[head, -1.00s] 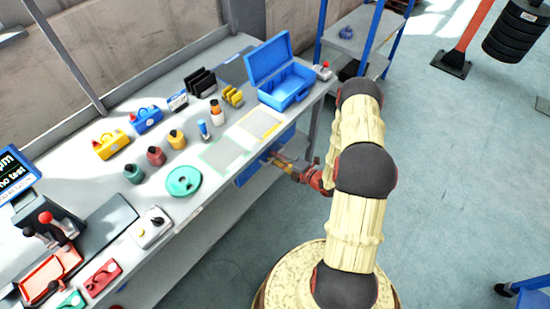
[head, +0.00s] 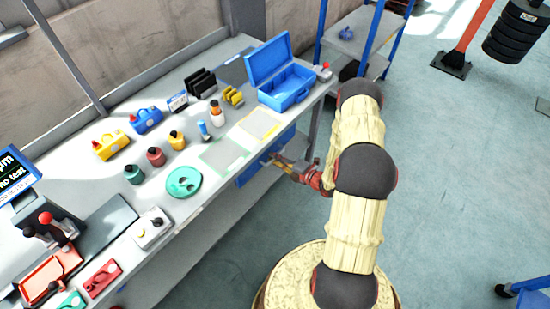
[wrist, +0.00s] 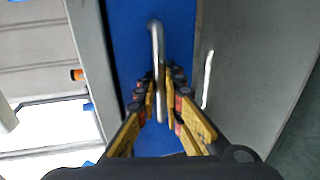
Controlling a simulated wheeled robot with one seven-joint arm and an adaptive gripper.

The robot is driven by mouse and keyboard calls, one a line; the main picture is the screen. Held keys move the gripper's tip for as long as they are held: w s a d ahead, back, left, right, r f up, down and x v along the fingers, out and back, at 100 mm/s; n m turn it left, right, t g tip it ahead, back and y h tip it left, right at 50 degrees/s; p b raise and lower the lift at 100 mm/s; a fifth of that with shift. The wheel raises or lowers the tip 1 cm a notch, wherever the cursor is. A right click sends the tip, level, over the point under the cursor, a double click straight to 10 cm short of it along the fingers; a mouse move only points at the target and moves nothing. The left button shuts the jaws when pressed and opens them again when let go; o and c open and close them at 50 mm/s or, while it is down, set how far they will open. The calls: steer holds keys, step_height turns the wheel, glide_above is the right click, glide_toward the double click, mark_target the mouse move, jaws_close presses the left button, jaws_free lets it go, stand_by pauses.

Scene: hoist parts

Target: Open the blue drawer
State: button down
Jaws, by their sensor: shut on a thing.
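The blue drawer (head: 247,172) sits under the front edge of the workbench (head: 178,212). In the wrist view its blue front (wrist: 183,30) fills the middle, with a metal bar handle (wrist: 157,40) across it. My gripper (head: 275,161) is at the drawer front, reaching in from the right. In the wrist view my gripper (wrist: 160,95) has its fingers on both sides of the handle, shut on it. The drawer front looks about level with the bench edge; any gap behind it is hidden.
On the bench stand an open blue toolbox (head: 290,93), a teal dish (head: 184,181), several small bottles and a grey control box (head: 152,228). A blue-framed shelf (head: 348,45) stands beyond the bench. The floor (head: 455,170) to the right is mostly clear.

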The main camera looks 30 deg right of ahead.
steer(key=shift+s, duration=0.15)
steer(key=f+p+v, duration=0.1)
steer(key=f+v, duration=0.1)
steer(key=v, duration=1.1)
steer(key=s+f+p+v, duration=0.1)
steer(key=f+p+v, duration=0.1)
steer(key=v, duration=1.1)
steer(key=shift+s+d+f+p, duration=0.25)
steer(key=shift+s+f+p, duration=0.05)
steer(key=shift+f, duration=0.5)
steer(key=c, duration=2.2)
jaws_free()
steer(key=shift+c, duration=0.2)
steer(key=shift+s+d, duration=0.1)
steer(key=v, duration=1.1)
steer(key=shift+s, duration=0.35)
steer(key=shift+d+r, duration=0.1)
